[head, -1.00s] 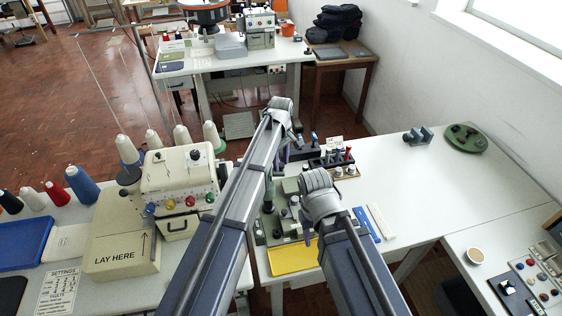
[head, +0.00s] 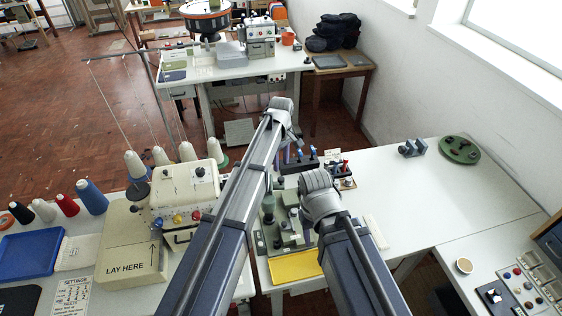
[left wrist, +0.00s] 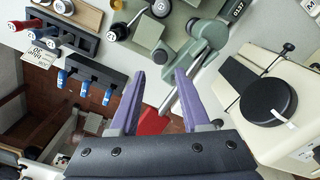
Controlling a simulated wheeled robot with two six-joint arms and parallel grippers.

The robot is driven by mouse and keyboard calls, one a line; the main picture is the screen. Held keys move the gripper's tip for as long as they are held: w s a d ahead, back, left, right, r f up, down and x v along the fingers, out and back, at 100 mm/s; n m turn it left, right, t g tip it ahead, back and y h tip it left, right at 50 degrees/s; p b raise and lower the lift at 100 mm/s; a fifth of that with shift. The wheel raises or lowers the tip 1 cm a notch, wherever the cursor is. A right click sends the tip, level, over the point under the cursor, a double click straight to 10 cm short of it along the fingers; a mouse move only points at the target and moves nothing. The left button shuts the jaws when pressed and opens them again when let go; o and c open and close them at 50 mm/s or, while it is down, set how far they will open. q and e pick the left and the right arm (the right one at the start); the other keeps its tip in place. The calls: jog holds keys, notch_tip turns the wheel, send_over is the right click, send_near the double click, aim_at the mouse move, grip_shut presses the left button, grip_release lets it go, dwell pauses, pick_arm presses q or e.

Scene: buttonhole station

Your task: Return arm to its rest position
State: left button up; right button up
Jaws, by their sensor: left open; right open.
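In the head view my left arm reaches up from the bottom and bends at its elbow; its gripper is mostly hidden behind the arm there. In the left wrist view the left gripper (left wrist: 159,74) shows two purple fingers, spread apart with nothing held between them. It is above the bench near a green machine (left wrist: 185,35). My right arm (head: 322,195) reaches up in front of the bench in the head view. Its gripper is hidden behind the arm. The green machine (head: 288,232) also stands between the two arms in the head view.
A yellow tray (head: 295,267) lies at the bench's front edge. Blue-handled tools (left wrist: 85,83) hang in a black rack beside the left fingers. A cream machine (head: 185,193) and thread cones stand left. The white tabletop (head: 395,195) to the right is largely clear.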

jog(key=shift+r, duration=0.1)
dwell(0.4)
pick_arm(q)
jog(key=s+f+m+b, duration=0.2)
jog(key=s+m, duration=0.5)
jog(key=s, duration=0.7)
jog(key=s+f+m+y+b, duration=0.1)
jog(key=s+f+m+b, duration=0.2)
jog(key=s+m, duration=0.4)
jog(key=s, duration=0.7)
jog(key=shift+s, duration=0.3)
pick_arm(e)
notch_tip(320, 180, down, 5)
jog(key=shift+f, duration=0.15)
pick_arm(q)
jog(key=shift+d, duration=0.1)
pick_arm(e)
jog(key=shift+d, duration=0.1)
